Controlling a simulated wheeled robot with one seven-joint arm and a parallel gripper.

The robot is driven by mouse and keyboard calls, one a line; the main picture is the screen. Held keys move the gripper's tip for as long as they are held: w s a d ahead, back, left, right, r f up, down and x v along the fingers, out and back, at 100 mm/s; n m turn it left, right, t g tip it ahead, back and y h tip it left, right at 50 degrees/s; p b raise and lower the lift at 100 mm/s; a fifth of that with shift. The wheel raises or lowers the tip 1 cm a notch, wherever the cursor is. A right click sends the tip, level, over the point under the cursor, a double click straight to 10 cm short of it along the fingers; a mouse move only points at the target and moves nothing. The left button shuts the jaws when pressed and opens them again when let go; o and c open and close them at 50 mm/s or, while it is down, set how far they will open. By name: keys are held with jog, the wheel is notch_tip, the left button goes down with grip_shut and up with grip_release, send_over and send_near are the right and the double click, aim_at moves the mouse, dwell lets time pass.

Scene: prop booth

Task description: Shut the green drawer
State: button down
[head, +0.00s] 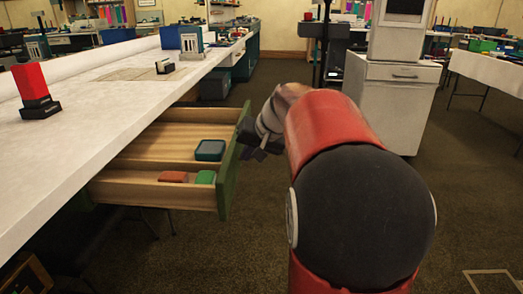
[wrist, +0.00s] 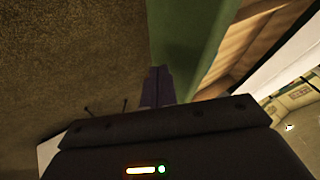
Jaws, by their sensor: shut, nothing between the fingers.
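The green drawer (head: 231,177) stands pulled out from under the white table, with its green front facing right and its wooden inside showing. In it lie a dark teal box (head: 209,150), a red-brown block (head: 173,177) and a green block (head: 205,177). My gripper (head: 250,153) is at the outer side of the drawer front, near its far end, partly hidden by my arm. In the wrist view my gripper's fingertips (wrist: 158,75) are shut together, close against the green front (wrist: 190,45). I cannot tell whether they touch it.
The white table (head: 100,100) bears a red block on a black base (head: 35,90) and a black card holder (head: 165,66). A white cabinet (head: 390,105) stands beyond my arm. Carpeted floor (head: 460,190) is open to the right.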

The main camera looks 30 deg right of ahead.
jog(key=shift+w+a, duration=0.2)
jog(key=shift+a, duration=0.1)
jog(key=p, duration=0.8)
send_over(148, 171)
jog(key=shift+b, duration=0.3)
